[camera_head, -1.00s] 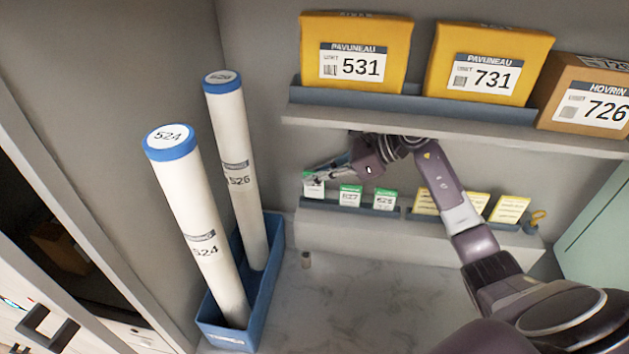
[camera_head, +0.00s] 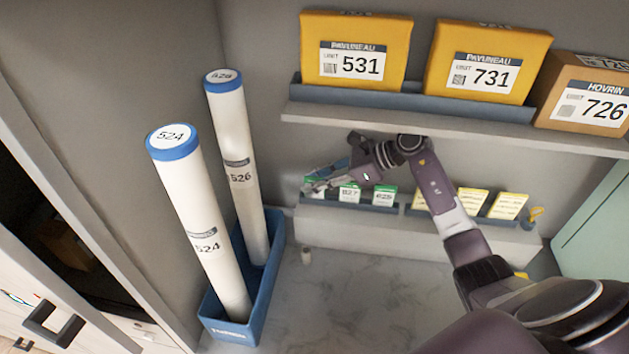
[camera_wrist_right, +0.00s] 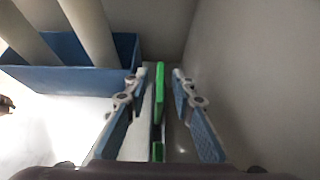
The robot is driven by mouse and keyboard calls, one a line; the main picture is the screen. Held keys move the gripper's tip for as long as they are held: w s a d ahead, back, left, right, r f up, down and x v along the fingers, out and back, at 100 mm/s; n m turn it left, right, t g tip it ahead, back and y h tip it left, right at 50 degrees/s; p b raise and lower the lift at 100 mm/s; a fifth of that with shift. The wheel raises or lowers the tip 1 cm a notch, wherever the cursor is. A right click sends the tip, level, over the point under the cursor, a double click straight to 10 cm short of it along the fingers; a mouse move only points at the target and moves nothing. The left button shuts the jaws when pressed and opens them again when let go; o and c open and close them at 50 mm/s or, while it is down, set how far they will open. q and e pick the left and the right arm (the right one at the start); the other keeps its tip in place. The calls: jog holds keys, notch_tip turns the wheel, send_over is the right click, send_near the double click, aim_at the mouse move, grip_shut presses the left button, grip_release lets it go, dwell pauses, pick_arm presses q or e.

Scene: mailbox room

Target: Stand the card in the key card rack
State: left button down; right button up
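The key card rack is a low blue-grey rail (camera_head: 397,207) on the ledge below the parcel shelf. A green-topped card (camera_head: 312,194) stands at its left end, partly hidden by my right gripper (camera_head: 309,184). In the right wrist view this card (camera_wrist_right: 159,85) is seen edge-on between the two fingers of the gripper (camera_wrist_right: 160,76), with a gap on each side. The right gripper is open around the card. Green-topped cards 527 (camera_head: 349,193) and 525 (camera_head: 384,196) stand to its right. My left gripper is not in view.
Several yellow cards (camera_head: 472,201) stand in the right rail. Yellow parcels 531 (camera_head: 353,88) and 731 (camera_head: 485,92) and brown parcel 726 (camera_head: 595,84) sit above on the shelf (camera_head: 450,125). Tall white tubes (camera_head: 205,250) stand in a blue bin (camera_head: 276,240) at left.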

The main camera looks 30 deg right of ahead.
jog(key=shift+r, duration=0.15)
jog(key=shift+s+d, duration=0.1)
jog(key=shift+d, duration=0.15)
jog(key=b+v, duration=0.2)
jog(key=v, duration=0.5)
jog(key=shift+a+r+b, duration=0.1)
jog(key=shift+b, duration=0.3)
jog(key=shift+s, duration=0.1)
